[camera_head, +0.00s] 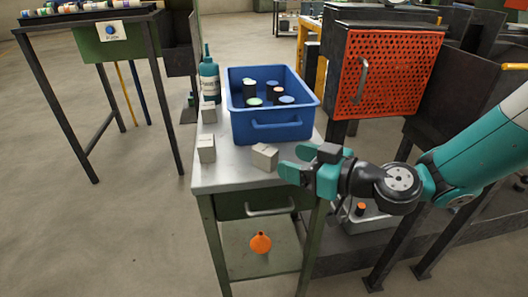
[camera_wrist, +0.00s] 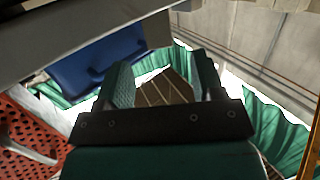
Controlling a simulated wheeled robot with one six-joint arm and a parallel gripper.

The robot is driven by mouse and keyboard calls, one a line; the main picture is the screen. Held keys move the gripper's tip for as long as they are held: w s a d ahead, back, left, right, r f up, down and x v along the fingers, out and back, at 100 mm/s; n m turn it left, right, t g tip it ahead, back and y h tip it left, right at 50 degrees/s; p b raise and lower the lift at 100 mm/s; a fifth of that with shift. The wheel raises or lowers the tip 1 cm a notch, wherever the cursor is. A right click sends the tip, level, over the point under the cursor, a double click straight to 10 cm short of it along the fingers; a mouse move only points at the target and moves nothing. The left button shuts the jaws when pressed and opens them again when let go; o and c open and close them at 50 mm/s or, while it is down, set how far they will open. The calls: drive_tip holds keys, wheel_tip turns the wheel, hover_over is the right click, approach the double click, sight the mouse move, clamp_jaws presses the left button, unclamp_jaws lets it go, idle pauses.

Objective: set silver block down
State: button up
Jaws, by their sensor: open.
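A silver block (camera_head: 265,157) rests on the metal tabletop of a small cart, near its front right edge, slightly turned. My gripper (camera_head: 291,163) is open just to the right of this block, with its teal fingertips pointing at it. In the wrist view the block (camera_wrist: 164,90) shows brownish, between and beyond the open fingers of my gripper (camera_wrist: 162,80). Whether the fingers touch it I cannot tell. Two more similar blocks stand on the left side of the tabletop, one near the front (camera_head: 206,148) and one farther back (camera_head: 208,112).
A blue bin (camera_head: 270,131) with several dark cylinders stands behind the block, and also shows in the wrist view (camera_wrist: 95,58). A teal bottle (camera_head: 209,78) stands at the back left. An orange perforated door (camera_head: 388,75) is at the right. The cart's front left top (camera_head: 225,178) is clear.

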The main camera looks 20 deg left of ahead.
sight(275, 155)
drive_tip(key=shift+p+x, duration=0.55)
drive_tip(key=shift+x, duration=2.95)
drive_tip(key=shift+f, duration=0.15)
drive_tip(key=c, duration=1)
clamp_jaws()
